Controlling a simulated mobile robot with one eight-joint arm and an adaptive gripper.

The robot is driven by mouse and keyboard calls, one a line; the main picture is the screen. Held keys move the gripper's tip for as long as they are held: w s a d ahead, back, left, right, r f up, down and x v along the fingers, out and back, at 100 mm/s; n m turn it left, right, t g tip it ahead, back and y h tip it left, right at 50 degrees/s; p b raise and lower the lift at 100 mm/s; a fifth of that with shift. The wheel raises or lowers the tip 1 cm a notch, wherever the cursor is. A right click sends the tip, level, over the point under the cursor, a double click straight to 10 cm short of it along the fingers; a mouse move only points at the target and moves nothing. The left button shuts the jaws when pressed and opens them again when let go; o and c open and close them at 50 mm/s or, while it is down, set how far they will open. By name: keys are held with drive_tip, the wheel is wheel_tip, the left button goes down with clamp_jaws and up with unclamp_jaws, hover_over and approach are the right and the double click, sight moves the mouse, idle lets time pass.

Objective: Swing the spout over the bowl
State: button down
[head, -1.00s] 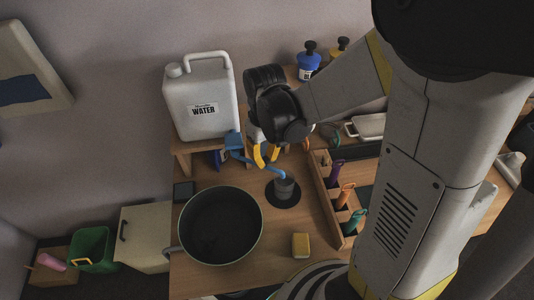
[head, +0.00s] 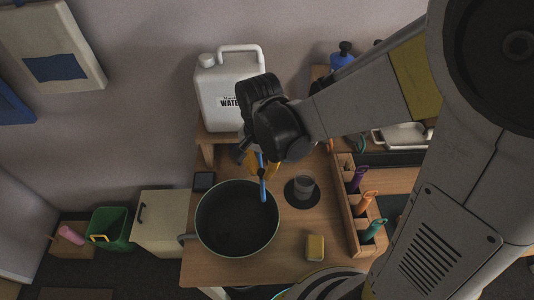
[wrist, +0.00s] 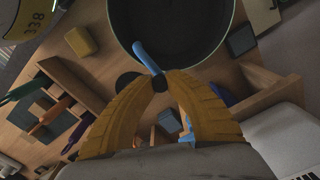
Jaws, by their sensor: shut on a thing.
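The blue spout (head: 263,190) comes out below the white water jug (head: 222,100). Its free end shows over the right inner part of the dark round bowl (head: 205,245) in the head view. In the wrist view the spout (wrist: 147,57) sticks out past the yellow fingertips and its end overlaps the near edge of the bowl (wrist: 175,62). My gripper (wrist: 158,82) has its fingertips together around the spout. In the head view my gripper (head: 262,170) is partly hidden by its own wrist, as is the spout's base.
A grey cup (head: 304,187) on a dark round mat stands right of the bowl. A yellow sponge (head: 315,247) lies in front. A wooden organiser (head: 352,215) with coloured-handled tools stands further right. A small dark square (head: 204,181) lies behind the bowl's left side.

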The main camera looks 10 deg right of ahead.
drive_tip(key=shift+w+a+m, duration=0.25)
drive_tip(key=shift+a+m, duration=0.55)
drive_tip(key=shift+m, duration=0.15)
drive_tip(key=shift+w+a+m, duration=0.25)
drive_tip(key=shift+a+m, duration=0.5)
drive_tip(key=shift+m, duration=0.2)
drive_tip(key=c, duration=1.3)
unclamp_jaws()
drive_tip(key=shift+w+a, duration=0.1)
drive_tip(key=shift+o, duration=0.2)
drive_tip(key=shift+r, duration=0.1)
wheel_tip(320, 180, up, 12)
